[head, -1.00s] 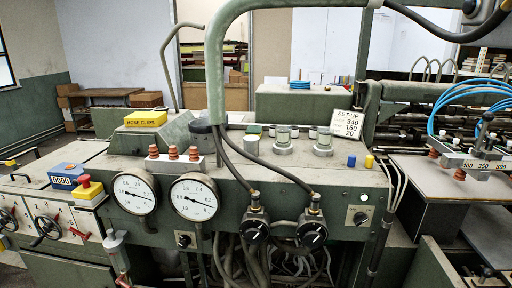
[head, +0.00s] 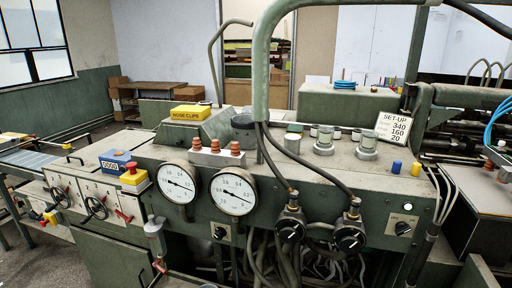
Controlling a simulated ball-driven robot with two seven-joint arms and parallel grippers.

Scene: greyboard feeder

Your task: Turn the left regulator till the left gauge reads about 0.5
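The left gauge (head: 178,183) is a round white dial on the front of the green machine. Its dark needle lies slanted across the dial, but the exact reading is too small to tell. The right gauge (head: 233,192) sits beside it, also with a slanted needle. The left regulator (head: 291,230) is a black round knob with a white mark, below a brass fitting and a black hose. The right regulator (head: 350,239) is a similar knob to its right. Neither of my grippers shows in the head view, and nothing touches the knobs.
Black hoses (head: 330,179) run down to both regulators, and loose cables hang below them. A set-up card (head: 396,128) and a yellow hose clips box (head: 192,113) stand on top. A red button (head: 131,167) and handwheels (head: 95,207) are at left. Space before the knobs looks clear.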

